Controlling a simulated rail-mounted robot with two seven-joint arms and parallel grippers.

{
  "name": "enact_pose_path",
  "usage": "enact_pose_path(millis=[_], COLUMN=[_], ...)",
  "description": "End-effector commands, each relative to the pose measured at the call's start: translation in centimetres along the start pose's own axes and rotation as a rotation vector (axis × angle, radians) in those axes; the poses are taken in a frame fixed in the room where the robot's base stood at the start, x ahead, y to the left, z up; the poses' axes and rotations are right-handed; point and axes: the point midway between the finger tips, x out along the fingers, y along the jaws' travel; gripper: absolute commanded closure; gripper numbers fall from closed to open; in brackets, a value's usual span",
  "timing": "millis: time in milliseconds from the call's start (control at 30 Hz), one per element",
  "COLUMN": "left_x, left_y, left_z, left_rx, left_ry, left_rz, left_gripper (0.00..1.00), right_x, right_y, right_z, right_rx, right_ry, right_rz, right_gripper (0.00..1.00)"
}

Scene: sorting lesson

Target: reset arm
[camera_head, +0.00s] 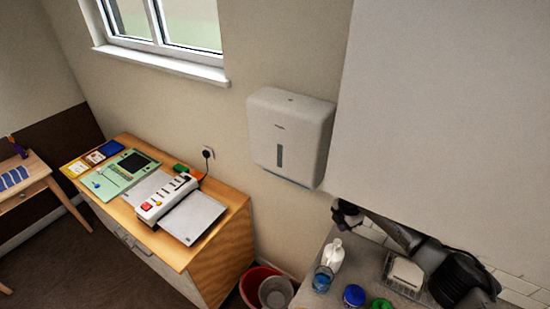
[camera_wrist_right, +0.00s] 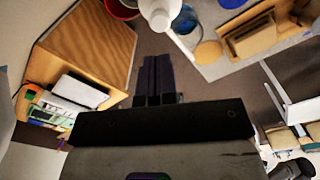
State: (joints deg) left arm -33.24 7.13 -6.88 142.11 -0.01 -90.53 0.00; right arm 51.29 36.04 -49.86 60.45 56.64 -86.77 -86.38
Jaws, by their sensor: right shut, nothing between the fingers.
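My right gripper (camera_wrist_right: 158,62) shows in the right wrist view as two dark fingers lying side by side, shut with nothing between them. Beyond its tips is the white bottle (camera_wrist_right: 160,12) at the top of that view. In the head view my dark right arm is at the lower right, by the counter and the tiled wall; its fingers are hard to make out there. My left gripper is not in view.
A wooden cabinet (camera_head: 232,268) carries a laminator (camera_head: 166,198) and papers. A white dispenser (camera_head: 290,135) hangs on the wall. Red and grey bins (camera_head: 275,292) stand on the floor. The grey counter (camera_head: 330,243) holds a white bottle (camera_head: 333,254), a blue jar (camera_head: 322,279) and coloured lids.

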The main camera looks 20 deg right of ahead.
Motion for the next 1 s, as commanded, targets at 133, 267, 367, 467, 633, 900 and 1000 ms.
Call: enact_pose_path(millis=[133,267,367,467,633,900,1000], left_x=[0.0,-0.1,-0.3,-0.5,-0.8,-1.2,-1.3], left_y=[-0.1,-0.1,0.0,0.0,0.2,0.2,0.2], left_z=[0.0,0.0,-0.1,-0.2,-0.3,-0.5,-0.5], left_rx=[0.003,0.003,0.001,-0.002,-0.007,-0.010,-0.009], left_ry=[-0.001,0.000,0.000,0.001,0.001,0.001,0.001], left_rz=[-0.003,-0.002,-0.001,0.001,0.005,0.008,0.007], left_gripper=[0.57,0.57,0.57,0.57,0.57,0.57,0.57], right_x=[0.6,3.0,5.8,8.0,9.8,8.3,6.9], right_y=[-0.2,-1.4,-3.6,-6.5,-12.1,-21.6,-25.0], right_z=[-0.8,-4.4,-9.2,-14.4,-21.2,-26.5,-26.6], right_rx=[0.000,0.011,0.047,0.117,0.301,0.750,0.946], right_ry=[0.002,0.014,0.036,0.067,0.132,0.232,0.250], right_rz=[-0.002,-0.007,-0.003,0.017,0.060,0.135,0.162], right_gripper=[1.00,1.00,1.00,1.00,1.00,1.00,1.00])
